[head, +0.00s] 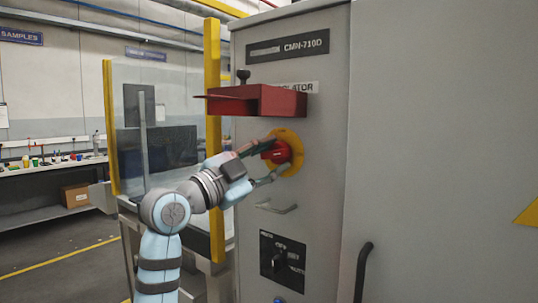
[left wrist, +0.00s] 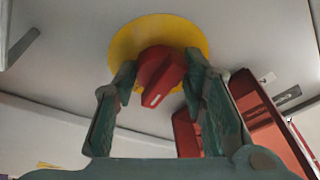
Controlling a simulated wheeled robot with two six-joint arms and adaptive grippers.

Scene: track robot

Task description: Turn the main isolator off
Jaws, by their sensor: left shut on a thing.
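The main isolator is a red rotary knob (head: 277,151) on a round yellow plate (head: 291,138), on the front of the grey cabinet. My left gripper (head: 272,163) reaches it from the left, with its fingers around the knob. In the left wrist view the red knob (left wrist: 160,72) sits between the two fingertips of my left gripper (left wrist: 158,82), in front of the yellow plate (left wrist: 128,42). A pale mark shows on the knob's end. The position lettering cannot be read. My right gripper is not in view.
A red box-like cover (head: 280,101) juts out above the knob, partly over an isolator label. A grey handle (head: 277,208) and a black selector switch (head: 282,262) are below. A black door handle (head: 362,272) is at lower right. A yellow post (head: 212,90) stands left.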

